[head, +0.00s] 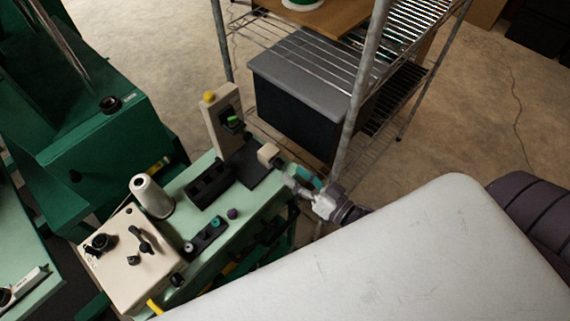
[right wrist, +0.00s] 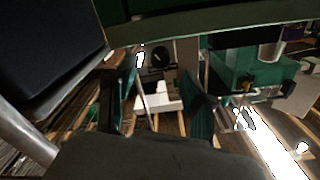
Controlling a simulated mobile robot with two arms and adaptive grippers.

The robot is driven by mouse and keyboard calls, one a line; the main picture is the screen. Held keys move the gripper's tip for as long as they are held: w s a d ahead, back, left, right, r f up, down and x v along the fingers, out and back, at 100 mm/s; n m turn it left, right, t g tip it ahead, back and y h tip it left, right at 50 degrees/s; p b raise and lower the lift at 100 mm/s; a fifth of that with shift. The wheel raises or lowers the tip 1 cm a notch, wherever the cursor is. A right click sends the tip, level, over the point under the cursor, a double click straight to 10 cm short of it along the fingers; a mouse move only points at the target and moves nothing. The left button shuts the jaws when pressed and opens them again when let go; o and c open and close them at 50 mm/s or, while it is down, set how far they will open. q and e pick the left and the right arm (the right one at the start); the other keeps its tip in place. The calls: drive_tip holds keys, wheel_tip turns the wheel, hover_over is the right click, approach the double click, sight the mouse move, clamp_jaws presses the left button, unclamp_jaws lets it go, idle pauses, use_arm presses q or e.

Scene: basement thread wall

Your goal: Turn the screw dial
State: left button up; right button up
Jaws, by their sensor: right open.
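A round black dial (right wrist: 160,57) shows on a pale panel in the right wrist view, ahead of my right gripper. I cannot tell for sure whether it is the screw dial. In the head view a beige box (head: 122,275) on the green bench carries black knobs, one of them a round dial (head: 100,242). My right gripper (head: 302,184) is beside the bench's right end, partly hidden by its own arm. In the right wrist view its open fingers (right wrist: 163,108) are apart with no held object visible between them. My left gripper is out of view.
The pale green bench (head: 262,196) holds a white thread cone (head: 152,197), black trays and an upright beige unit (head: 222,120). A wire shelf with a grey-lidded black bin (head: 305,75) stands close behind the gripper. Green machinery (head: 105,150) fills the left.

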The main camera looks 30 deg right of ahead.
sight(282, 166)
drive_tip(key=shift+x, duration=2.1)
drive_tip(key=shift+c, duration=0.3)
clamp_jaws()
